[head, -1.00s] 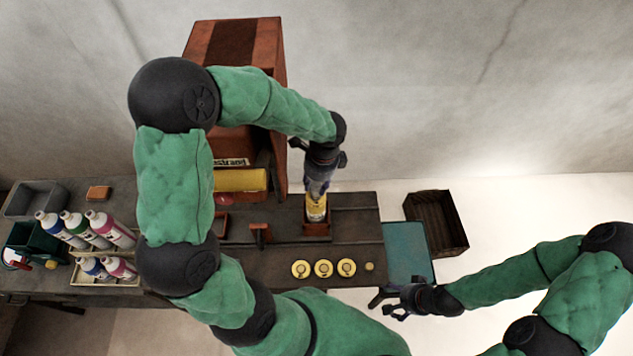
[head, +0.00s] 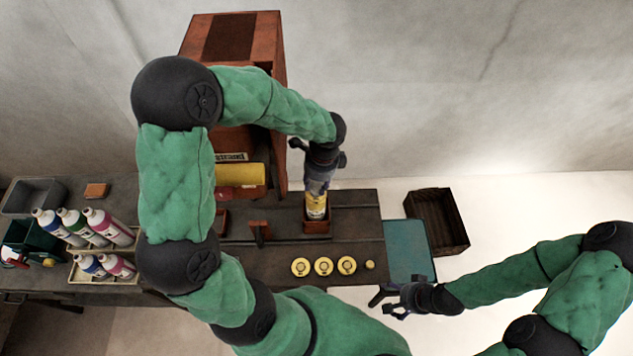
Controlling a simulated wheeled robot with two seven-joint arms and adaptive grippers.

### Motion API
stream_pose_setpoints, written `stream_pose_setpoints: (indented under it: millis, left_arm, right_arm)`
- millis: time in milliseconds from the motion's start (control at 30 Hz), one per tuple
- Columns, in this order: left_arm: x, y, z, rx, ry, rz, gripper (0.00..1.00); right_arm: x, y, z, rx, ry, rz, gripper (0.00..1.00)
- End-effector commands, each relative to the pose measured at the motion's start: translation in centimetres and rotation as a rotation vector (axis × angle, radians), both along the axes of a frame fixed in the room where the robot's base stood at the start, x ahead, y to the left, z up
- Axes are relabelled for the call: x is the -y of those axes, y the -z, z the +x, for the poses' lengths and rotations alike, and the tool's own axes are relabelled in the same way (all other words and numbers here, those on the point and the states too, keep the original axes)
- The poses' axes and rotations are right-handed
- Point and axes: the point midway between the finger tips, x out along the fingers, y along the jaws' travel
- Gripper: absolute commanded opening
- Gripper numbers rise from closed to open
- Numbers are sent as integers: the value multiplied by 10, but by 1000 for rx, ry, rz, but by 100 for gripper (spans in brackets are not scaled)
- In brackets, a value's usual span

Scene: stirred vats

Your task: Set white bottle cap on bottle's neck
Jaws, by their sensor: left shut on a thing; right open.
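A bottle with a yellow label (head: 316,209) stands upright in a small brown holder (head: 317,227) on the dark bench. My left gripper (head: 317,192) points down from above and is shut around the bottle's top, which hides the neck. A small pale round piece (head: 370,265), possibly the cap, lies on the bench at the right end of a row of yellowish discs. It is too small to tell for sure. My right gripper (head: 400,305) is open and empty, off the bench's front right corner.
A red-brown machine (head: 240,60) rises behind the bench. A teal surface (head: 408,250) and a dark crate (head: 437,220) are at the right.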

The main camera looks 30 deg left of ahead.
Motion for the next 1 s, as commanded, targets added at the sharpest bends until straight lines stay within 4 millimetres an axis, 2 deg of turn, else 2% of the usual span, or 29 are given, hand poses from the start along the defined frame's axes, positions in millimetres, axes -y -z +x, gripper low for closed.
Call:
stream_pose_setpoints:
  millis: [133,167,200,233,267,667,767,1000]
  left_arm:
    - [0,0,0,0,0,0,24]
    - [0,0,0,0,0,0,41]
    - [0,0,0,0,0,0,52]
    - [0,0,0,0,0,0,60]
    - [0,0,0,0,0,0,63]
    - [1,-5,1,2,-1,1,63]
    - [2,-16,2,4,0,1,63]
    - [7,-63,4,6,1,0,63]
  right_arm:
    - [0,0,0,0,0,0,85]
    - [0,0,0,0,0,0,85]
    - [0,0,0,0,0,0,85]
    - [0,0,0,0,0,0,85]
    - [0,0,0,0,0,0,85]
    - [0,0,0,0,0,0,85]
    - [0,0,0,0,0,0,85]
    - [0,0,0,0,0,0,85]
